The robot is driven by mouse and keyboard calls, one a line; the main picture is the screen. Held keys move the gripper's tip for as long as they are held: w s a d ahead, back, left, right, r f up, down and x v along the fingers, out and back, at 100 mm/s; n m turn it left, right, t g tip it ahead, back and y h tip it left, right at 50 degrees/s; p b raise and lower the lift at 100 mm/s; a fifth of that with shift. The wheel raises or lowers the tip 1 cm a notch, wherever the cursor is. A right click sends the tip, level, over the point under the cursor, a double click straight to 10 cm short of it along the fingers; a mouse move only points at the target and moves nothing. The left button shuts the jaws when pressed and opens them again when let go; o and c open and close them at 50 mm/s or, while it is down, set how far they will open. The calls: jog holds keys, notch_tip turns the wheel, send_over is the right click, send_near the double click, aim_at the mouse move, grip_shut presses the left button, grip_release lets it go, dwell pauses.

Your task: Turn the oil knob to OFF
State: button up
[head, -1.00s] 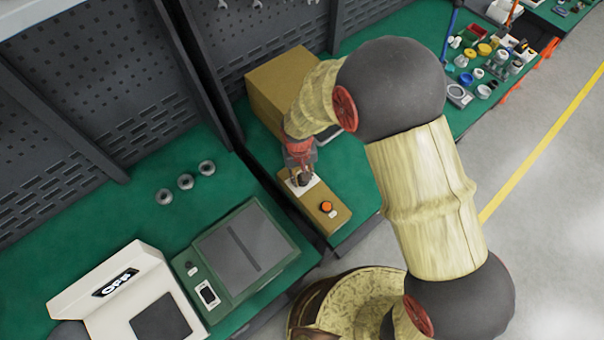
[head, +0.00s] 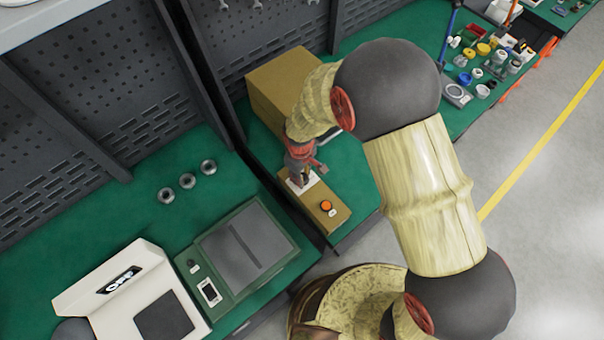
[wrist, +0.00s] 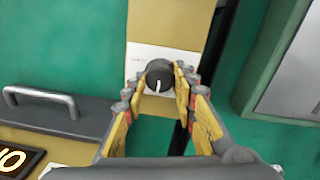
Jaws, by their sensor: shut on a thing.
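The oil knob is a round dark knob (wrist: 159,75) with a white pointer line, on a white plate (wrist: 138,58) of a tan box. In the wrist view its pointer is toward the bottom of the picture, close to vertical. My gripper (wrist: 160,88) has its yellow-padded fingers on either side of the knob and is shut on it. In the head view my gripper (head: 300,178) is over the white plate and hides most of the knob. The print on the plate is too small to read.
The tan box (head: 335,217) also carries an orange button (head: 326,206). A larger brown box (head: 283,85) stands behind. A green device (head: 240,250) and a white device (head: 130,290) stand on the bench at left.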

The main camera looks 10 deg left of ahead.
dwell(0.4)
jog(key=o, duration=1.2)
jog(key=shift+c, duration=0.2)
notch_tip(320, 180, up, 12)
jog(key=shift+s+a, duration=0.15)
jog(key=shift+s, duration=0.1)
